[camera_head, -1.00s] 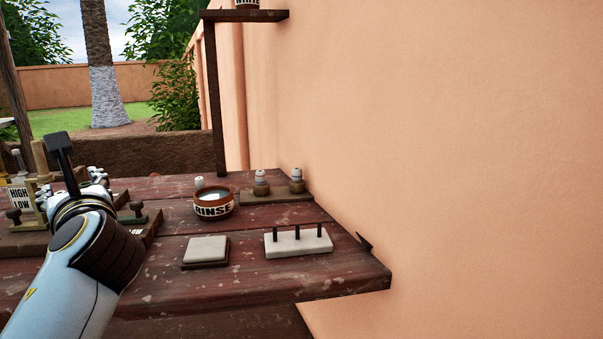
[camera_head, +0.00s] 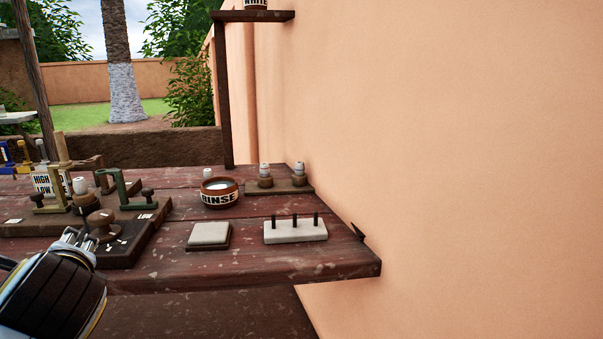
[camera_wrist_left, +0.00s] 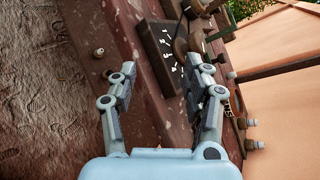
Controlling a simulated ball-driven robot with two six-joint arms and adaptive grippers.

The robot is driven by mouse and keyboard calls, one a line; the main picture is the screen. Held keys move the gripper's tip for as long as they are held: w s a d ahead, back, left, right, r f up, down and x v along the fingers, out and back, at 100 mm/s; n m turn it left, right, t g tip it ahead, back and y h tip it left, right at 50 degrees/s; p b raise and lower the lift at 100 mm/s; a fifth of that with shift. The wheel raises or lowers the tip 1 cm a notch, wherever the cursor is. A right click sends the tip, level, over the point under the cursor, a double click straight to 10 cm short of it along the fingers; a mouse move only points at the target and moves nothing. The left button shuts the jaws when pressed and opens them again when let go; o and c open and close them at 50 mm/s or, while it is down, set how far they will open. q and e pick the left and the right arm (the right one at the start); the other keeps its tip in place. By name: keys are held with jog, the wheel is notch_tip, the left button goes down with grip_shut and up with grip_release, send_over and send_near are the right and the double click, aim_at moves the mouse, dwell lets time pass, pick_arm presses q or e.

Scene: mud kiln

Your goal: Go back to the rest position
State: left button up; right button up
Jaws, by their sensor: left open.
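My left gripper (camera_head: 78,240) is low at the left of the head view, just in front of the bench's near edge in the picture. In the left wrist view its two fingers (camera_wrist_left: 167,78) are spread wide with nothing between them. The dark board with white marks and a brown knob (camera_head: 102,224) lies just beyond it. That board also shows past the fingertips in the wrist view (camera_wrist_left: 160,42). My right gripper is in neither view.
The worn red bench (camera_head: 280,265) holds a RINSE bowl (camera_head: 220,199), a pale square pad (camera_head: 209,235), a white block with three dark pegs (camera_head: 295,231) and clamp-like stands (camera_head: 121,191). A plaster wall (camera_head: 450,150) closes the right side.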

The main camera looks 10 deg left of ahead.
pick_arm(q)
jog(key=s+d+f+n+g+h, duration=0.25)
jog(key=s+d+n, duration=0.2)
jog(key=s, duration=0.25)
jog(key=s+d+f+n+g+h, duration=0.2)
jog(key=s+d+f+n+h, duration=0.15)
jog(key=s+n, duration=0.3)
jog(key=s+d+f+n+g+h, duration=0.25)
jog(key=s+f+n, duration=0.2)
jog(key=s, duration=0.25)
notch_tip(320, 180, down, 24)
jog(key=s+a, duration=0.2)
jog(key=s, duration=0.1)
jog(key=s+a+f+n+g, duration=0.1)
jog(key=s+f, duration=1.6)
jog(key=s, duration=0.2)
jog(key=shift+g+h, duration=0.3)
jog(key=shift+h, duration=0.15)
